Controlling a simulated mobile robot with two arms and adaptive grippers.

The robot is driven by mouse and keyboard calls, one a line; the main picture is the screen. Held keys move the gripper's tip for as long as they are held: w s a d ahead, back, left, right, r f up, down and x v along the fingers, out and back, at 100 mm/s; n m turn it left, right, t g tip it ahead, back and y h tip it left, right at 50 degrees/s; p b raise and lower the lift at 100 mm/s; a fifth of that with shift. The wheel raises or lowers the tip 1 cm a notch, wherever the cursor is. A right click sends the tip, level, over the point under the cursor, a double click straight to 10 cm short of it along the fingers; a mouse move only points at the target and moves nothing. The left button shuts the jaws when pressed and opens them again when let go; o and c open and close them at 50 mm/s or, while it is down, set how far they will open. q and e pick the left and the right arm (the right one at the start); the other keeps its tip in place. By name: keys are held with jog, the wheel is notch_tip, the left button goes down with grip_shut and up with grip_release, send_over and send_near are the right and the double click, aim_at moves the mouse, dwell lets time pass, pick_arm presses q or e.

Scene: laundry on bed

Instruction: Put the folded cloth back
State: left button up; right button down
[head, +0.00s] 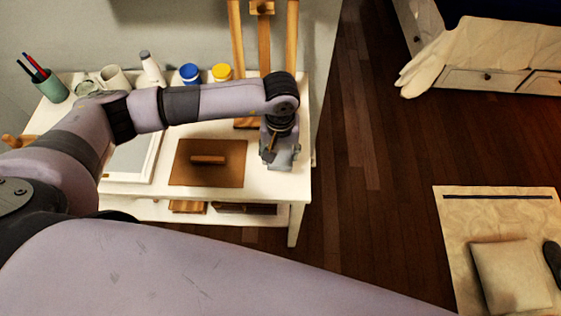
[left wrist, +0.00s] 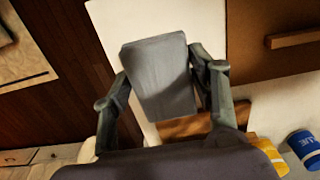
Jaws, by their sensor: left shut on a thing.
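The folded cloth is a small grey block-like bundle, seen at the right end of the white table in the head view (head: 281,158) and large in the middle of the left wrist view (left wrist: 160,75). My left gripper (head: 278,140) points down over the table's right end. Its two fingers (left wrist: 163,95) are on either side of the cloth, shut on it. I cannot tell whether the cloth touches the tabletop. My right gripper is not in view.
The white table (head: 263,190) holds a brown board (head: 225,175) with a wooden bar (head: 208,160), a blue jar (head: 189,73), a yellow jar (head: 222,72), a white bottle (head: 151,68) and a pen cup (head: 50,88). A wooden easel (head: 261,40) stands behind the cloth. Open floor lies right.

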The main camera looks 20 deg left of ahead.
aim_at(280, 155)
pick_arm(q)
notch_tip(280, 155, down, 3)
jog(key=shift+f, duration=0.1)
notch_tip(280, 155, down, 3)
jog(key=shift+f+p, duration=0.2)
jog(key=shift+p, duration=0.3)
jog(key=shift+f, duration=0.35)
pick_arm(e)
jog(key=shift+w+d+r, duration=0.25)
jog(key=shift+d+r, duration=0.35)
pick_arm(q)
jog(key=shift+f, duration=0.1)
jog(key=o, duration=1)
jog(key=shift+o, duration=0.2)
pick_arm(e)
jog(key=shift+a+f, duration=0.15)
